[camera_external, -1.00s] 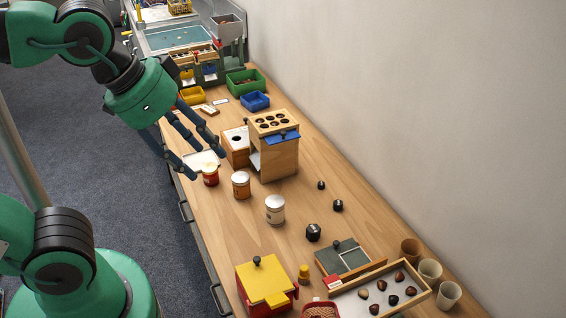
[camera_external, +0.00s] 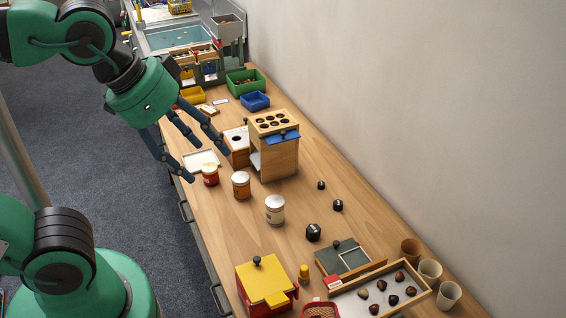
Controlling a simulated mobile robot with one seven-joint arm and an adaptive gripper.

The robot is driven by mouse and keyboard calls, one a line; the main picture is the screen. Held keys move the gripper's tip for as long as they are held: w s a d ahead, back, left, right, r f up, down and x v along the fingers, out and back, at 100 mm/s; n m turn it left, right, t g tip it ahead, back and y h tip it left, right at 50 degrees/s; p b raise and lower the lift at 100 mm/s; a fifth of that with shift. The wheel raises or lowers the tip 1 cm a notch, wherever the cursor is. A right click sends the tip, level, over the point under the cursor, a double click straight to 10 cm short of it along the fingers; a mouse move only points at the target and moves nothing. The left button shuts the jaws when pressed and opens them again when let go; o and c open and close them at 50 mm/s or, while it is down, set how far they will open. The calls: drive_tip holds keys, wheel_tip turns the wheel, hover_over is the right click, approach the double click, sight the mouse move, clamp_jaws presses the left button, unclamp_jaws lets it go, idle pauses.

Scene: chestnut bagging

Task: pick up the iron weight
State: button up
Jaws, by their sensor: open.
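Three black weights of graded sizes stand apart on the wooden table, right of the middle. The largest iron weight (camera_external: 313,232) is nearest the camera, a middle-sized weight (camera_external: 338,205) is beyond it to the right, and the smallest weight (camera_external: 321,185) is farthest back. My gripper (camera_external: 206,164) hangs at the left side of the table, with its fingers spread and nothing visible between them. It is well to the left of all three weights, with jars and the wooden block stand between.
Three jars, including a white-labelled one (camera_external: 275,209), stand left of the weights. A wooden stand with holes (camera_external: 273,150) is behind them. A slate board (camera_external: 342,257), chestnut tray (camera_external: 425,292) and yellow-lidded box (camera_external: 263,280) are in front. Table right of the weights is clear.

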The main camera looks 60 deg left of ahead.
drive_tip(key=w+a+f+g, duration=0.1)
drive_tip(key=w+a+f, duration=0.15)
drive_tip(key=w, duration=0.55)
drive_tip(key=w+a+f+g+p, duration=0.15)
drive_tip(key=w+f, duration=0.25)
drive_tip(key=w, duration=0.4)
drive_tip(key=w+a+f, duration=0.3)
drive_tip(key=w+f, duration=0.1)
drive_tip(key=w, duration=0.4)
drive_tip(key=w+a+f+g, duration=0.1)
drive_tip(key=w+a+f, duration=0.2)
drive_tip(key=f, duration=0.6)
drive_tip(key=w+a+f+g, duration=0.1)
drive_tip(key=w+a+f, duration=0.2)
drive_tip(key=f, duration=0.7)
drive_tip(key=w+a+f+n+g, duration=0.1)
drive_tip(key=w+a+f, duration=0.2)
drive_tip(key=f, duration=0.7)
drive_tip(key=shift+w+a+p, duration=0.25)
drive_tip(key=shift+w+p, duration=0.1)
drive_tip(key=shift+w, duration=0.75)
drive_tip(key=shift+f, duration=0.15)
drive_tip(key=b, duration=0.1)
hover_over(314, 229)
drive_tip(key=shift+w+d+f, duration=0.1)
drive_tip(key=shift+f, duration=4.15)
